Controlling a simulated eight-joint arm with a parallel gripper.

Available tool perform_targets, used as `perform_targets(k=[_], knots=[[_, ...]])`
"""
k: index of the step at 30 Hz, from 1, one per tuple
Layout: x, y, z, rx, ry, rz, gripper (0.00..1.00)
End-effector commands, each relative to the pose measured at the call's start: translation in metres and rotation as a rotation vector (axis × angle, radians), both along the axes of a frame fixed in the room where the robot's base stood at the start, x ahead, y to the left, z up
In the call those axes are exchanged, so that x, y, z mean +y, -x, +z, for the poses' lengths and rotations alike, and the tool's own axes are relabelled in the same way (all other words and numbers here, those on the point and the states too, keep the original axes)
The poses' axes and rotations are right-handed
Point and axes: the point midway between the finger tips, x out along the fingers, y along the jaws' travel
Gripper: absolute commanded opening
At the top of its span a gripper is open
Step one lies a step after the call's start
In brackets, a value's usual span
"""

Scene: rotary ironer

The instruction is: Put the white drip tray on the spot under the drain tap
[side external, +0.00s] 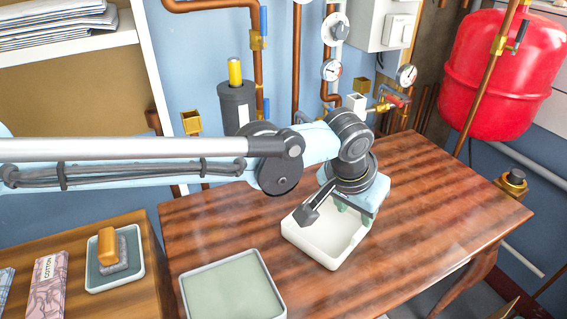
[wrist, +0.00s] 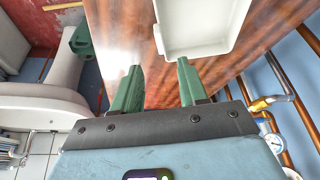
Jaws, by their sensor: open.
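The white drip tray (side external: 318,257) is a shallow, empty, open box lying on the striped brown wooden table. It also shows at the top of the wrist view (wrist: 195,50). My gripper (side external: 353,216) points down over the tray's far right part in the side view. In the wrist view its two green fingers (wrist: 159,66) are apart with nothing between them, and the tray lies beyond the tips. Whether a finger touches the tray I cannot tell.
A grey-rimmed tray with a pale green inside (side external: 232,290) stands at the table's front left. The table is clear at right (side external: 450,205). Copper pipes and gauges (side external: 331,70) line the back wall. A red tank (side external: 500,75) hangs at the right.

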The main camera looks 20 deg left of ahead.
Motion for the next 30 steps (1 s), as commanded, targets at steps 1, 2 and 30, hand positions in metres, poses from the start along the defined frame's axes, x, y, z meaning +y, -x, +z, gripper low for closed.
perform_targets(k=[1,2,30], knots=[[-0.001,-0.004,-0.009,0.000,0.000,0.001,0.43],[-0.001,-0.006,-0.013,0.000,0.000,0.001,0.43],[-0.016,-0.039,-0.097,0.000,0.000,0.001,0.43]])
